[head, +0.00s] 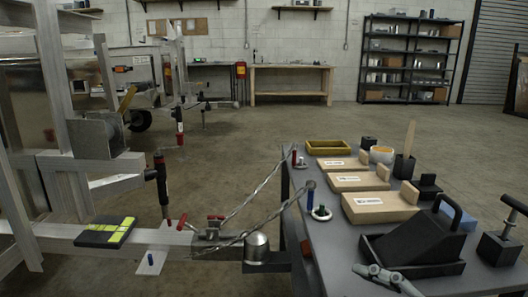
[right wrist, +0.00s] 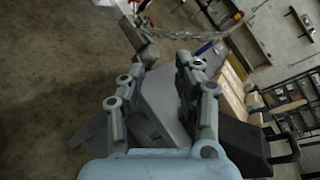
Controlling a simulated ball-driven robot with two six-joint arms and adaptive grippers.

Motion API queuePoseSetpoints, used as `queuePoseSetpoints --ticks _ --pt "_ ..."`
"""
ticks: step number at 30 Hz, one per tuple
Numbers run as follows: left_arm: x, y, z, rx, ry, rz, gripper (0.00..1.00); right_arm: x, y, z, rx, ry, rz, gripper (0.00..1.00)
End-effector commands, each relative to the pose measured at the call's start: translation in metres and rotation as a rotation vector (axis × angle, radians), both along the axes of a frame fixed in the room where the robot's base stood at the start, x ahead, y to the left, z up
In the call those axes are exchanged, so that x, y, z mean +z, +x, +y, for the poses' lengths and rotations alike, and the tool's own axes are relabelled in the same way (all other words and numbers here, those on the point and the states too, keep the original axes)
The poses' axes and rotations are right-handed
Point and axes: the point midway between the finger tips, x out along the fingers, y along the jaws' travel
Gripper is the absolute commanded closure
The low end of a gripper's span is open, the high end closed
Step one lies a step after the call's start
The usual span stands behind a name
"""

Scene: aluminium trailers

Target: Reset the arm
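My right gripper (head: 368,271) shows at the bottom right of the head view, over the near part of the dark grey table (head: 333,252). In the right wrist view the same gripper (right wrist: 167,62) has its two grey fingers apart, with nothing between them. The grey table top (right wrist: 158,100) shows in the gap behind the fingers. My left gripper is not in the head view.
A black sloped tote with a handle (head: 415,246) stands close beside my right gripper. Cardboard boxes (head: 380,206), a yellow tray (head: 328,147) and a black stamp-like tool (head: 502,247) are on the table. The trailer coupler (head: 257,247) and chains border its left edge.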

Motion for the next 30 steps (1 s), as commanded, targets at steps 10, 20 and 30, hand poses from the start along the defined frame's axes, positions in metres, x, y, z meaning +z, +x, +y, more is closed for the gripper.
queuePoseSetpoints --ticks 10,20,30 --pt "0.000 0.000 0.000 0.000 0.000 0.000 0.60 -0.057 -0.090 -0.006 0.580 -0.955 -0.146 0.67" --pt "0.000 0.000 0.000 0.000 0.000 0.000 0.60 -0.080 -0.167 -0.087 1.148 -1.578 -0.084 0.67" --pt "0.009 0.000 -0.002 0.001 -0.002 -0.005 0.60 -0.107 -0.193 -0.135 1.413 -1.742 0.023 0.67"
